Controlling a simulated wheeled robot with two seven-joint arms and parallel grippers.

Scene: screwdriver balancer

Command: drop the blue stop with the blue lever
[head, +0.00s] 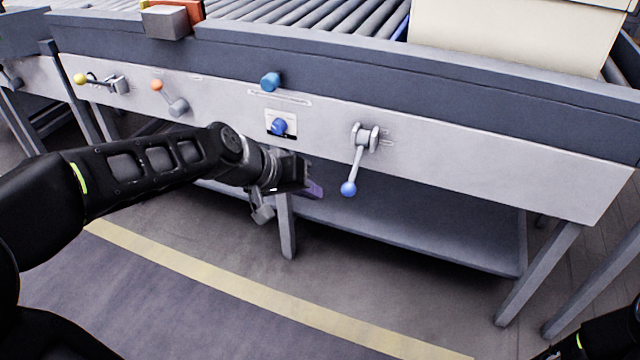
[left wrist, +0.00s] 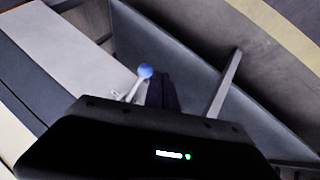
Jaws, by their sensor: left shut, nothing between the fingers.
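The blue lever (head: 361,160) is on the front panel of the conveyor, its arm hanging down with a blue ball at its lower end. Its ball and arm also show in the left wrist view (left wrist: 145,71), just left of my fingers. My left gripper (head: 314,190) is shut and empty, left of the lever's ball and apart from it in the head view. Its dark fingers show in the left wrist view (left wrist: 161,92). I cannot make out the blue stop for certain. At the bottom right of the head view a part of my right arm shows, without its gripper.
A blue knob (head: 278,127) on a label plate and a blue cap (head: 270,81) are on the panel left of the lever. Orange (head: 156,86) and yellow (head: 80,79) ball levers are further left. A cream box (head: 520,35) stands on the rollers. A lower shelf (head: 430,238) lies beneath.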

